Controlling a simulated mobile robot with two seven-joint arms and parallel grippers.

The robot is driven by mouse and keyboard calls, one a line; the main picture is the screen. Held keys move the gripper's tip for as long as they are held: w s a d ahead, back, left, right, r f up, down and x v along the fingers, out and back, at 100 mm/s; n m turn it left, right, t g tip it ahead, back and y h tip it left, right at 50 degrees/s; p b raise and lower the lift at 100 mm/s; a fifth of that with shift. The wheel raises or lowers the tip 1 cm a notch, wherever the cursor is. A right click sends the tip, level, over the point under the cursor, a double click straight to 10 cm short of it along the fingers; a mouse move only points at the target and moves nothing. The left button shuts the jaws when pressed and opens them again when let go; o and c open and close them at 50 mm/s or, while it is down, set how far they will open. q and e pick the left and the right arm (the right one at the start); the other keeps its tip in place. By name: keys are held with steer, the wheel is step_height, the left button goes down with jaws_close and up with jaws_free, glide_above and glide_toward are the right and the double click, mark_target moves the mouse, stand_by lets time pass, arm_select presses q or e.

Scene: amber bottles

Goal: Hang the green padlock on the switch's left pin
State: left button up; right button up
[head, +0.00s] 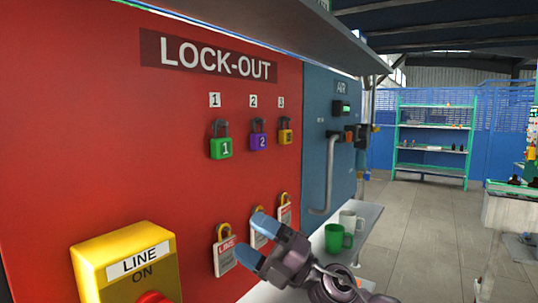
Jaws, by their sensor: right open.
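The green padlock (221,147), marked 1, hangs by its shackle on the red lock-out board, under the label 1. The yellow switch box (105,255) reading LINE ON is at the lower left, with part of a red knob (152,298) at the bottom edge. The switch's lower part is cut off by the frame, and I see no pin on it. My right gripper (256,240) is open and empty, with blue fingertips, below and right of the green padlock and in front of the hanging tags. My left gripper is not in view.
Tags with yellow hooks, one the LINE tag (224,256), hang below. A ledge (270,27) overhangs the board.

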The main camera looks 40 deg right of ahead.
step_height(320, 180, up, 6)
steer(key=a+n+g+y, duration=0.25)
steer(key=n+g, duration=0.35)
steer(key=n, duration=0.4)
steer(key=n+t+h, duration=0.2)
steer(key=t+h, duration=0.1)
steer(key=h, duration=0.9)
glide_toward(225, 142)
steer(key=x, duration=0.9)
steer(key=shift+w+p, duration=0.25)
steer(key=shift+p, duration=0.15)
steer(key=shift+c, duration=0.2)
steer(key=c, duration=1)
steer(key=shift+r, duration=0.5)
steer(key=shift+s, duration=0.15)
